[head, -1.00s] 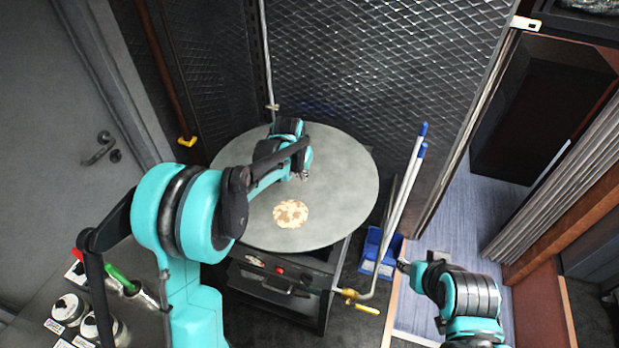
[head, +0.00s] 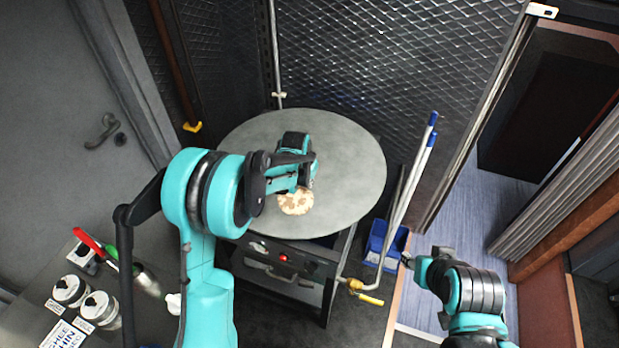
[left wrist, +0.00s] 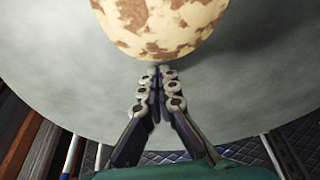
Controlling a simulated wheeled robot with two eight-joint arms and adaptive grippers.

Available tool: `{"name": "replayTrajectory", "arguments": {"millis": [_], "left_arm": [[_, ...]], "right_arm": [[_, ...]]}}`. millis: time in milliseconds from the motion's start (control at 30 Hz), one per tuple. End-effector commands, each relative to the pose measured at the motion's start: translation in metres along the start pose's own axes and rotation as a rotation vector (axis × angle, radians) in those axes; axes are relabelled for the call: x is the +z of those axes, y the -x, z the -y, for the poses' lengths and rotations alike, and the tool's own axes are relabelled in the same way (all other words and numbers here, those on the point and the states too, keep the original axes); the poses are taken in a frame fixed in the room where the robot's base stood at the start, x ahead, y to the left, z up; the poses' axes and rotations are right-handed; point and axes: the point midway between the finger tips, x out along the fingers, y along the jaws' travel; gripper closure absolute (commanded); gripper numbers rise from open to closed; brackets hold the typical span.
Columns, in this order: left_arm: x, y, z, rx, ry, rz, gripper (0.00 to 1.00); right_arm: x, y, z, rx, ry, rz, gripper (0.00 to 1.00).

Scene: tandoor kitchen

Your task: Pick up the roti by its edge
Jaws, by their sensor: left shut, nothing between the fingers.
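The roti (head: 296,203) is a round, pale flatbread with brown spots. It lies flat on the round grey griddle (head: 350,165), towards its front edge, partly covered by my left arm in the head view. In the left wrist view the roti (left wrist: 160,22) fills the top middle. My left gripper (left wrist: 160,72) is shut and empty, its fingertips at the roti's near edge; I cannot tell whether they touch it. In the head view the left fingertips are hidden or too small to make out. My right gripper (head: 406,260) is small, to the right of the stove, away from the roti.
A blue bin (head: 383,245) and blue-tipped poles (head: 415,180) stand right of the stove. A yellow-handled gas pipe (head: 362,292) is at the stove's front right. Jars (head: 85,300) stand on the counter at lower left. The griddle's right side is clear.

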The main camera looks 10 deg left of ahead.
Motion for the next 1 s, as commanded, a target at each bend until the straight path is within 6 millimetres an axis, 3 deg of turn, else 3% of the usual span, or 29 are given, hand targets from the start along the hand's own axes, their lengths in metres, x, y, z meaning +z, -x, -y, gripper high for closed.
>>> {"name": "replayTrajectory", "arguments": {"millis": [367,733,833,1000], "left_arm": [[0.005,0.002,0.0,0.0,0.001,0.0,1.0],[0.088,0.03,0.0,0.0,0.002,0.0,1.0],[0.102,0.036,0.0,0.0,0.001,0.0,1.0],[0.109,0.038,0.0,0.0,0.0,0.0,1.0]], "right_arm": [[0.0,-0.001,0.0,0.0,0.0,0.0,0.6],[0.005,-0.007,0.0,0.0,0.0,0.0,0.6],[0.006,-0.008,0.0,0.0,0.0,0.0,0.6],[0.006,-0.008,0.0,0.0,0.0,0.0,0.6]]}}
